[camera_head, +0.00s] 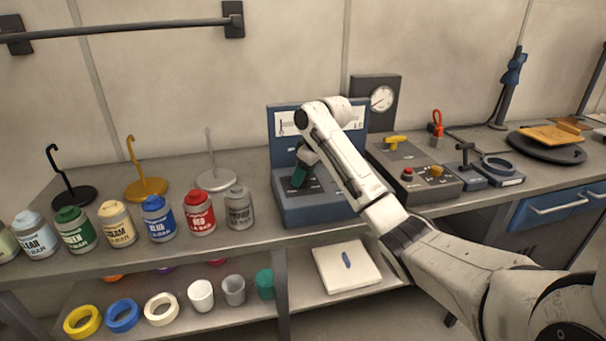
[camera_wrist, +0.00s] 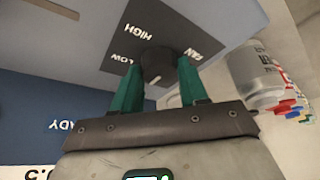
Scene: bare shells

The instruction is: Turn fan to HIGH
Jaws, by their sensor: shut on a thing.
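The fan knob (camera_wrist: 157,66) is a dark round dial on a dark panel of the blue-grey console (camera_head: 310,212), with the labels FAN, LOW and HIGH around it in the wrist view. My gripper (camera_head: 299,177) reaches down to the console face in the head view, and its green fingers hide the knob there. In the wrist view my gripper (camera_wrist: 160,69) has one finger on each side of the knob and is shut on it. I cannot tell clearly which label the knob points to.
Labelled jars (camera_head: 201,213) stand left of the console, with hooked stands (camera_head: 217,179) behind them. A grey control box (camera_head: 420,176) with a red button is close on the right. A gauge (camera_head: 382,98) stands behind. A lower shelf holds rings and cups.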

